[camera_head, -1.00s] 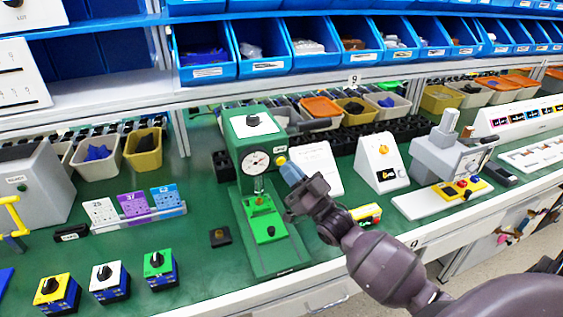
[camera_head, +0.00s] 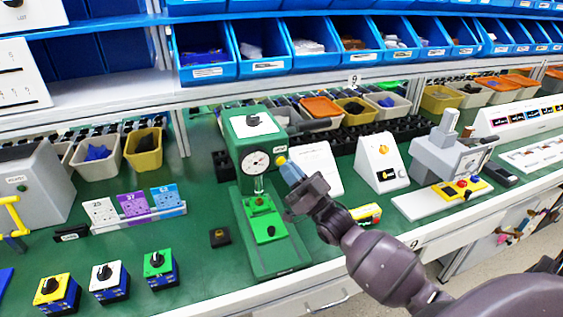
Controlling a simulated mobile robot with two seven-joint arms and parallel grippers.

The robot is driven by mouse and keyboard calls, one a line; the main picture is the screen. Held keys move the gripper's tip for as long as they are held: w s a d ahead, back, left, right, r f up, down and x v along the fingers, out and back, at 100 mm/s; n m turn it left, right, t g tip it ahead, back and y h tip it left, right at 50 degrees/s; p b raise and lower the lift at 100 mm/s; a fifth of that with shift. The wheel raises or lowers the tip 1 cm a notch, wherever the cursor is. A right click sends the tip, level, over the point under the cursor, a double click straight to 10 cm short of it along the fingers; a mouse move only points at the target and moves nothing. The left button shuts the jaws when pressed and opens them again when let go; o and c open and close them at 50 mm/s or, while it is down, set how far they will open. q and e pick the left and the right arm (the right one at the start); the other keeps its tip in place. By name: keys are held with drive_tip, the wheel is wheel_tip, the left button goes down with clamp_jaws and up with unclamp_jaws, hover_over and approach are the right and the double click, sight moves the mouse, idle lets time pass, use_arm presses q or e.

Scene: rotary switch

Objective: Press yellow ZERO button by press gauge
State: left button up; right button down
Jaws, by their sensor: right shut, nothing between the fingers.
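The green press (camera_head: 239,130) stands on the green bench. Its round white gauge (camera_head: 256,162) faces the front. The yellow ZERO button (camera_head: 281,161) is just right of the gauge on the press head. My right gripper (camera_head: 288,171) is shut and empty, with its blue fingertips at the button's lower right side. The tips look very near or touching the button; I cannot tell if it is pressed in. My left gripper is not in view.
The press handle (camera_head: 312,125) sticks out above my right gripper. A white box with an orange button (camera_head: 383,150) stands to the right. Three rotary switch boxes (camera_head: 108,281) stand at the front left.

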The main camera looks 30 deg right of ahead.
drive_tip(key=shift+w+d, duration=0.1)
drive_tip(key=shift+w, duration=0.25)
drive_tip(key=shift+w+d, duration=0.1)
drive_tip(key=shift+w, duration=0.3)
idle(0.8)
drive_tip(key=shift+s, duration=0.1)
drive_tip(key=shift+s+a+p, duration=0.25)
drive_tip(key=shift+s+p, duration=0.05)
drive_tip(key=shift+s, duration=0.45)
drive_tip(key=s+p, duration=0.1)
drive_tip(key=s, duration=0.1)
drive_tip(key=s+a+p, duration=0.1)
drive_tip(key=s, duration=0.2)
drive_tip(key=shift+a, duration=0.1)
idle(0.4)
drive_tip(key=shift+w, duration=0.1)
idle(0.7)
